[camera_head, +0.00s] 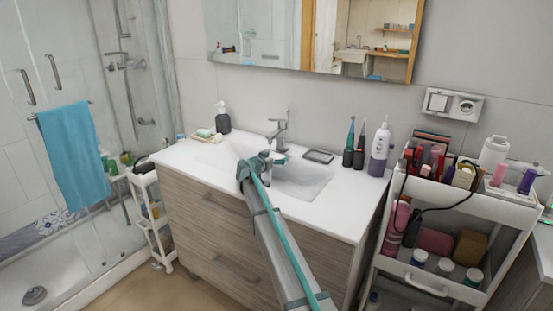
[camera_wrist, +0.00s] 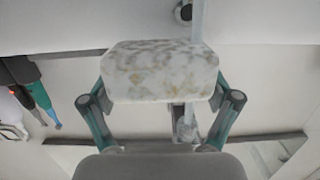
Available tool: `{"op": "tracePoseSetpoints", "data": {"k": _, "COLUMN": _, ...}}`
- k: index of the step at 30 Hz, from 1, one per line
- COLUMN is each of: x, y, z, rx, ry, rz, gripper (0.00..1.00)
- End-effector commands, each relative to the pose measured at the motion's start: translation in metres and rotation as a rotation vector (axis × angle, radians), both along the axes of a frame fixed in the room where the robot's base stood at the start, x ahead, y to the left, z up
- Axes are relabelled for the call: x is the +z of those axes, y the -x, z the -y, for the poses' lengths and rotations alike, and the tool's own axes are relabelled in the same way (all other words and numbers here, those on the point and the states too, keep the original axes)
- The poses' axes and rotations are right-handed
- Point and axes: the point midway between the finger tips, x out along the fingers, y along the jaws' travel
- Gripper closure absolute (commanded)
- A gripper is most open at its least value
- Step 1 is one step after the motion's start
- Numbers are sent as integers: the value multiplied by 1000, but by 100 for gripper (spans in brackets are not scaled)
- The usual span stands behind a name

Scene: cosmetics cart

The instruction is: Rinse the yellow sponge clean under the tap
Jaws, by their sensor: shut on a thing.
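My gripper (camera_head: 268,158) is over the sink basin (camera_head: 305,182), close to the tap (camera_head: 280,128). In the wrist view my gripper (camera_wrist: 160,100) is shut on the sponge (camera_wrist: 158,72), one finger on each side. The sponge looks pale, with grey and faint yellowish blotches. In the head view it is mostly hidden by my gripper. The tap also shows in the wrist view (camera_wrist: 185,125), beyond the sponge. A pale translucent strip (camera_wrist: 197,22), which looks like running water, passes beside or behind the sponge towards the drain (camera_wrist: 183,12); contact is unclear.
A soap dispenser (camera_head: 222,118) and a soap dish (camera_head: 206,135) stand left of the tap. A crowded cart (camera_head: 430,278) stands right of the vanity.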

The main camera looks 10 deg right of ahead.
Motion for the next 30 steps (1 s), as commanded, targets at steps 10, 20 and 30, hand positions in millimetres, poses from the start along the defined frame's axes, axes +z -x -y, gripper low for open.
{"op": "tracePoseSetpoints", "data": {"k": 10, "x": -1, "y": 0, "z": 1, "rx": 0, "ry": 0, "rz": 0, "gripper": 45}}
{"op": "tracePoseSetpoints", "data": {"k": 20, "x": -2, "y": -1, "z": 10, "rx": 0, "ry": 0, "rz": 1, "gripper": 45}}
{"op": "tracePoseSetpoints", "data": {"k": 30, "x": 0, "y": -2, "z": 12, "rx": 0, "ry": 1, "rz": 1, "gripper": 45}}
